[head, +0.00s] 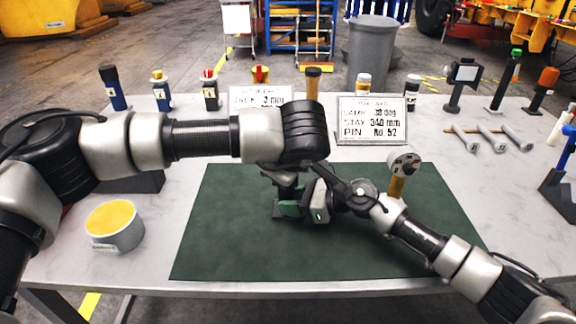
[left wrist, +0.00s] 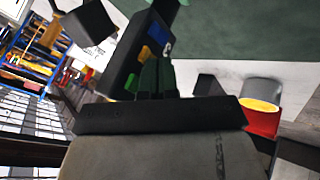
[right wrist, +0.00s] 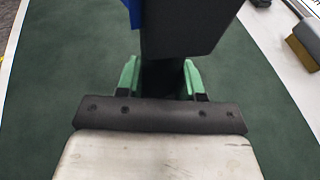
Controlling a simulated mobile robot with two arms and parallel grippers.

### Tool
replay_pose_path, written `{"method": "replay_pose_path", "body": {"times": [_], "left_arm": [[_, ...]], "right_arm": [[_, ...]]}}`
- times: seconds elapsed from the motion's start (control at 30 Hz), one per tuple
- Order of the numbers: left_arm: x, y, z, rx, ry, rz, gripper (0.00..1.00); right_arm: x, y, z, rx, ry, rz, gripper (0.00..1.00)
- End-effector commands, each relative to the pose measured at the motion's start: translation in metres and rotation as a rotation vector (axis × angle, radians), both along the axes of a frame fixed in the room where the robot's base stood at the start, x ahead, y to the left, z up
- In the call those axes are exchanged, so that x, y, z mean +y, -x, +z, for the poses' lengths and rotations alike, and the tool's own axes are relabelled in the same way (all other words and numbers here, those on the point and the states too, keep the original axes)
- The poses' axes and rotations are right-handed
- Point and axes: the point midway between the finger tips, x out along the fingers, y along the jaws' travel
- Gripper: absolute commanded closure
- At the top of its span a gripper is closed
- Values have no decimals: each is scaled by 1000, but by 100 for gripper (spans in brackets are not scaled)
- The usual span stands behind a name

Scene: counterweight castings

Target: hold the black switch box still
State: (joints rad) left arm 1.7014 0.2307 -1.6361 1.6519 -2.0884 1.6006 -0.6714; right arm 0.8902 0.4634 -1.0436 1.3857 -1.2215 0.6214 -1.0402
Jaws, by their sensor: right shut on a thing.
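The black switch box (right wrist: 185,25) is between the green fingers of my right gripper (right wrist: 162,82) in the right wrist view. In the head view my right gripper (head: 289,208) is over the green mat (head: 225,245), shut on the box, which is largely hidden there by my grippers and left arm. In the left wrist view the box (left wrist: 128,62) is tilted, with a blue and a green patch on its face. My left gripper (left wrist: 156,78) has its fingers close together in front of that face; I cannot tell whether they touch it. In the head view my left arm hides these fingertips.
A grey round pot with a yellow top (head: 112,225) stands left of the mat. Two printed signs, the right one (head: 371,120) clearer, stand behind it. A round-headed tool with a wooden handle (head: 398,180) is near my right arm. The mat's front is clear.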

Motion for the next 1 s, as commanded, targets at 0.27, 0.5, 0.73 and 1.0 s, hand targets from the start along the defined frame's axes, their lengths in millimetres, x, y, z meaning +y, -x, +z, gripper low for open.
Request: {"method": "replay_pose_path", "body": {"times": [0.27,0.5,0.73,1.0], "left_arm": [[2,4,-1,1,-2,-1,100],[20,35,0,0,-1,-2,100],[12,68,44,-4,0,-2,100],[8,91,75,-1,0,0,100]], "right_arm": [[-1,0,0,1,1,-1,100],[-1,-1,-1,1,1,-2,100],[-1,-1,-1,1,1,-2,100],[-1,-1,-1,1,1,-2,100]]}}
